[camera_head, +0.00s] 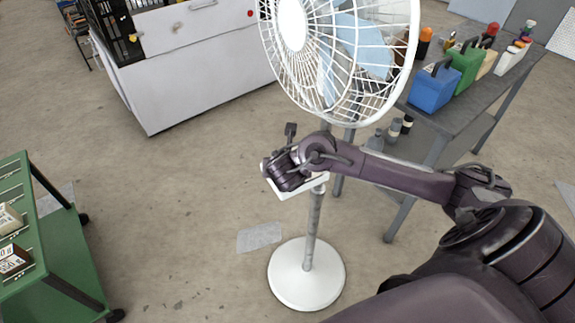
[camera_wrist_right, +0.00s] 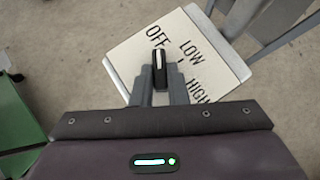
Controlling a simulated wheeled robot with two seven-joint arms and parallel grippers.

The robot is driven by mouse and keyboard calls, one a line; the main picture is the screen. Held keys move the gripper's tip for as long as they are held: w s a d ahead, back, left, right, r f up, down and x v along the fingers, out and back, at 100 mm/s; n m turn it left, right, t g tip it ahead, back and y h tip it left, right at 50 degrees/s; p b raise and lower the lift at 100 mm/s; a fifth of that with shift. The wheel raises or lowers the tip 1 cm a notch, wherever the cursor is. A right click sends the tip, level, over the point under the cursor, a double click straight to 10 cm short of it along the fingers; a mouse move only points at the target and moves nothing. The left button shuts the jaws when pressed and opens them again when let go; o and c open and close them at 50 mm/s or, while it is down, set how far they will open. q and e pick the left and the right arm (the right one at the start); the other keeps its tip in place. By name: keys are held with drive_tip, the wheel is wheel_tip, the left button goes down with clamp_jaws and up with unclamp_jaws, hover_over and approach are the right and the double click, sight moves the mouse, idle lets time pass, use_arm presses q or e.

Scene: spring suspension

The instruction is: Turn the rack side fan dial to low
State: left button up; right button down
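The white fan (camera_head: 340,50) stands on a pole above a round white base (camera_head: 306,275). Its control panel (camera_head: 286,190) is a small white plate partly hidden behind my right gripper (camera_head: 284,170). In the right wrist view the panel (camera_wrist_right: 225,88) reads OFF, LOW and HIGH. The black dial (camera_wrist_right: 159,62) has a white mark and points up the picture, at about OFF. The fingers of my right gripper (camera_wrist_right: 161,88) lie close against both sides of the dial and appear shut on it. My left gripper is not in view.
A workbench (camera_head: 440,115) with a blue box (camera_head: 434,88), a green box (camera_head: 465,65) and bottles stands behind the fan at right. A white cabinet (camera_head: 190,75) is at upper left. A green cart (camera_head: 65,245) is at left.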

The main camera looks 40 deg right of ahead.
drive_tip(key=shift+a+r+m+p, duration=0.1)
drive_tip(key=shift+m+p, duration=0.2)
drive_tip(key=shift+p, duration=0.35)
drive_tip(key=m+g+h+p, duration=0.1)
drive_tip(key=m+p, duration=0.1)
drive_tip(key=m+g+h+p, duration=0.1)
drive_tip(key=p, duration=0.1)
drive_tip(key=m+g+h+p, duration=0.1)
drive_tip(key=m+p, duration=0.1)
drive_tip(key=shift+w+a+r+m+g+p, duration=0.1)
drive_tip(key=shift+w+a+m+g+p, duration=0.2)
drive_tip(key=shift+w+a+p, duration=0.1)
drive_tip(key=m+g+p, duration=0.1)
drive_tip(key=m+g, duration=0.1)
drive_tip(key=shift+w+m+h+p, duration=0.15)
drive_tip(key=shift+m+h+p, duration=0.15)
drive_tip(key=shift+w+d+f+m+g+p, duration=0.15)
drive_tip(key=shift+m+g+p, duration=0.1)
drive_tip(key=shift+m+g, duration=0.4)
drive_tip(key=shift+w+a+f+m+g+p, duration=0.1)
drive_tip(key=shift+f+m+g+p, duration=0.1)
drive_tip(key=shift+m+g, duration=0.4)
drive_tip(key=shift+m, duration=0.25)
drive_tip(key=c, duration=1.4)
unclamp_jaws()
drive_tip(key=shift+r, duration=0.1)
drive_tip(key=shift+c, duration=0.2)
